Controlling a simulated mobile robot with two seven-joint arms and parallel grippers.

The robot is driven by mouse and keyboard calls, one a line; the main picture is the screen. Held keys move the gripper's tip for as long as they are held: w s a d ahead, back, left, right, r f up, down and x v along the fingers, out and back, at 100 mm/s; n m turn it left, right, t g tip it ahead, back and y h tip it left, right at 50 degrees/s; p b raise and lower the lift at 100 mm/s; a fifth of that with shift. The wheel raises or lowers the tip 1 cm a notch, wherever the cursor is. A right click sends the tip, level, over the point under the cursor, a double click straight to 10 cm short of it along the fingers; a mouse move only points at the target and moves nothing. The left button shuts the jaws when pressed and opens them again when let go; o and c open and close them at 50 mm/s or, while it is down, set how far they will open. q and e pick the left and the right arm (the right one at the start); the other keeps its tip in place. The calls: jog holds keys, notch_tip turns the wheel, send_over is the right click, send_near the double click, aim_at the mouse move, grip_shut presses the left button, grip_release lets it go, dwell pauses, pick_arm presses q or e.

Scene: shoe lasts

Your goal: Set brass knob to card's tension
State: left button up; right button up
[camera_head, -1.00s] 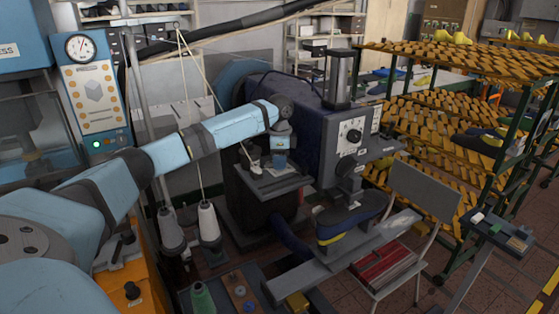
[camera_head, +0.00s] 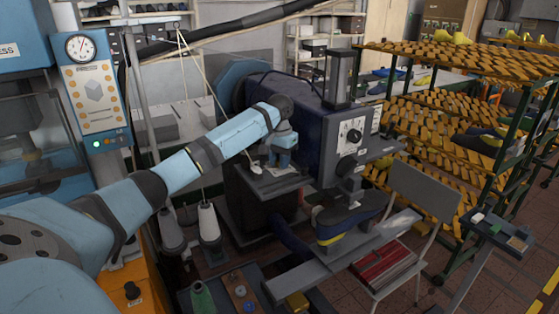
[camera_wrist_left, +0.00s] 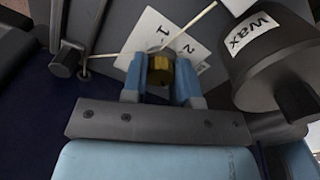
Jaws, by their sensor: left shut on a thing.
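The brass knob (camera_wrist_left: 160,70) shows in the left wrist view, between the two blue fingers of my left gripper (camera_wrist_left: 158,78). The gripper is shut on it. Behind it is a white plate (camera_wrist_left: 150,30) with the numbers 1 and 2; the fingers and knob hide part of it. I cannot read the knob's setting. In the head view my left gripper (camera_head: 283,165) is at the dark blue machine (camera_head: 300,105), above its grey ledge, and the knob is too small to make out. I cannot tell which card gives the tension. My right gripper is out of view.
A pale thread (camera_wrist_left: 115,55) passes close by the fingers. A dark cylinder marked "wax" (camera_wrist_left: 270,55) stands close on the right. In the head view, thread cones (camera_head: 208,222) stand below my arm, and a grey chair (camera_head: 425,190) stands at the right.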

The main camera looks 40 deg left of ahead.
pick_arm(q)
jog(key=n, duration=0.4)
jog(key=shift+r+n, duration=0.1)
jog(key=shift+n, duration=1.2)
jog(key=shift+a, duration=0.1)
jog(key=o, duration=0.9)
jog(key=shift+o, duration=0.2)
jog(key=shift+r, duration=0.2)
notch_tip(320, 180, up, 13)
jog(key=shift+r, duration=0.2)
